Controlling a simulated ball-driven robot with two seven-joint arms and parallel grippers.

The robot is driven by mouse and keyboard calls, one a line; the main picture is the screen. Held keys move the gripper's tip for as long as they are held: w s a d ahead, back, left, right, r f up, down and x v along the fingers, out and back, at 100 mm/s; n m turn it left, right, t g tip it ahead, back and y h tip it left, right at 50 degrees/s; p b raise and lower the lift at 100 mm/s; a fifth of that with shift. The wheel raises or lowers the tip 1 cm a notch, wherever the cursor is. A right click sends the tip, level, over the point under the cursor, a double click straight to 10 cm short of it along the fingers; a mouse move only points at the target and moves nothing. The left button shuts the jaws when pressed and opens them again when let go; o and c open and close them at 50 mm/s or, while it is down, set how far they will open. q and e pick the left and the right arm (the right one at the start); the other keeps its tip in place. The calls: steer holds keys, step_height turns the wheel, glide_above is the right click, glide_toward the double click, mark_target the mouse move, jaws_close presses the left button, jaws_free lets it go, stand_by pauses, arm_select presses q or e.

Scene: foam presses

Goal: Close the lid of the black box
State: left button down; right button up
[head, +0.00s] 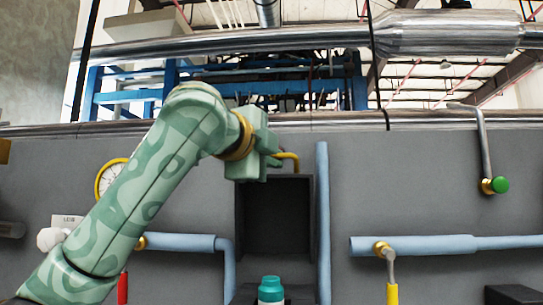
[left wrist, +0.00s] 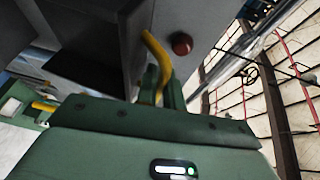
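The black box (head: 277,217) shows in the head view as a dark, square, framed hollow or panel against the grey wall, just right of centre. I cannot tell which part is its lid. A curved yellow handle (head: 289,156) sits at its top edge. My left gripper (head: 272,157) is at this handle, above the box's upper left. In the left wrist view, the handle (left wrist: 155,62) runs in between the two green fingers (left wrist: 162,92), which appear closed on it. The dark box (left wrist: 95,62) fills that view's upper left. My right gripper is out of view.
A teal-capped bottle (head: 271,290) stands below the box. A blue vertical pipe (head: 323,220) runs close along the box's right side. Blue pipes with a yellow-handled valve (head: 391,285) are at right, and a gauge (head: 110,178) is behind my left arm. A red knob (left wrist: 181,44) is near the handle.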

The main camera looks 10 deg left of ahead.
arm_select(q)
steer(key=shift+s+d, duration=0.1)
steer(key=s+f+m+t+h+b, duration=0.3)
steer(key=s+f+t+b, duration=0.2)
steer(key=b, duration=1.2)
steer(key=s+f, duration=0.3)
steer(key=s, duration=0.1)
steer(key=shift+s+t+h, duration=0.15)
steer(key=shift+t+h, duration=0.15)
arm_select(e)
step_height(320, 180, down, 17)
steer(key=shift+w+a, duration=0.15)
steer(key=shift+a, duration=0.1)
arm_select(q)
steer(key=shift+r+m, duration=0.1)
steer(key=shift+m, duration=0.2)
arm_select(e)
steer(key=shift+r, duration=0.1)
